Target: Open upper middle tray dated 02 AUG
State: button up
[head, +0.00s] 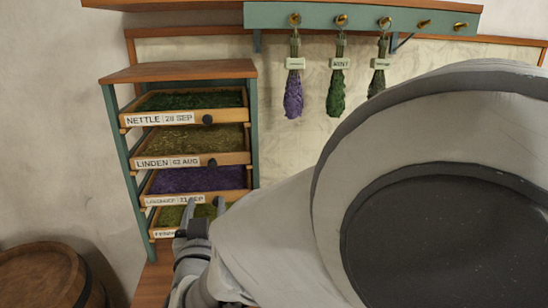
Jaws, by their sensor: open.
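The tray labelled LINDEN 02 AUG (232,159) is second from the top in a green-sided wooden rack. It holds yellow-green dried herb and has a dark round knob (212,163) on its front. Its front is roughly in line with the other tray fronts. My gripper (204,206) is open, with its fingers pointing up. It appears below the linden tray, in front of the two lower trays. No contact with a tray can be made out. My arm hides the lower right of the rack.
The nettle tray (172,117) is above and the purple lavender tray (165,199) below; a partly hidden bottom tray (165,233) follows. A barrel (42,275) stands at lower left. Herb bunches hang from a green peg rail (365,17) at upper right.

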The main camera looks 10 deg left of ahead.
aim_at(212, 165)
jog(key=p+x, duration=0.2)
jog(key=x, duration=1.5)
jog(key=shift+w, duration=0.25)
jog(key=shift+c, duration=0.2)
grip_shut()
dwell(0.6)
